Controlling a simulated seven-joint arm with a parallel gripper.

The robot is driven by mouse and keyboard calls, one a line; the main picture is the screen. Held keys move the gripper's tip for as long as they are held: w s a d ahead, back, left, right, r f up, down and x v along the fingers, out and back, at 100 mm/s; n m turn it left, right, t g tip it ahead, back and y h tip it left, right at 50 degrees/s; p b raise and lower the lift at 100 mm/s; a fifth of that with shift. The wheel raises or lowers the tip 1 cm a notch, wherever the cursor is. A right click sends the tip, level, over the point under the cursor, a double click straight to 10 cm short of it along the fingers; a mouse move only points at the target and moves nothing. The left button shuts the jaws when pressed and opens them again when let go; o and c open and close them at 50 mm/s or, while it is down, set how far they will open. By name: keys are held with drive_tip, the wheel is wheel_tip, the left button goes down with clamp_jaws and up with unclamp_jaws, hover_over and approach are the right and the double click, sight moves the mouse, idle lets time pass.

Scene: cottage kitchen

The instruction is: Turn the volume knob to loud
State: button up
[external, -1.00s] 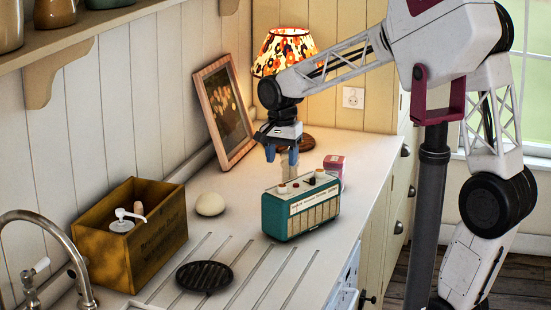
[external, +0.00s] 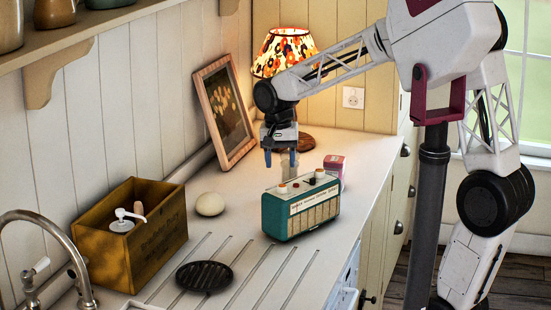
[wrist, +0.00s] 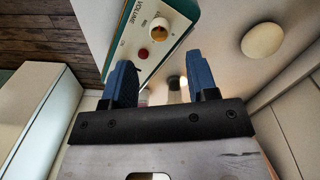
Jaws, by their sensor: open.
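The teal and cream radio (external: 300,214) stands on the counter. A cream knob with an orange-brown top (wrist: 159,29) sits beside the word VOLUME on the radio's top, upper middle in the wrist view. It also shows small at the radio's left end in the external view (external: 282,188). The knob's exact setting is too small to read. My gripper (external: 281,159) is open and empty, pointing down above and behind the radio. In the wrist view its blue fingers (wrist: 161,82) are apart, with the knob beyond their tips. They do not touch it.
A small red button (wrist: 143,53) is close to the knob. A pale egg-shaped object (external: 210,204) lies left of the radio, and a pink box (external: 334,166) stands behind it. A black trivet (external: 204,276), a wooden crate (external: 130,235) and a lamp (external: 284,55) are also on the counter.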

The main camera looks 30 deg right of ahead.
sight(282, 186)
drive_tip(key=shift+s+d+f, duration=0.1)
drive_tip(key=shift+d+f, duration=0.05)
drive_tip(key=shift+f, duration=3.3)
drive_tip(key=c, duration=0.9)
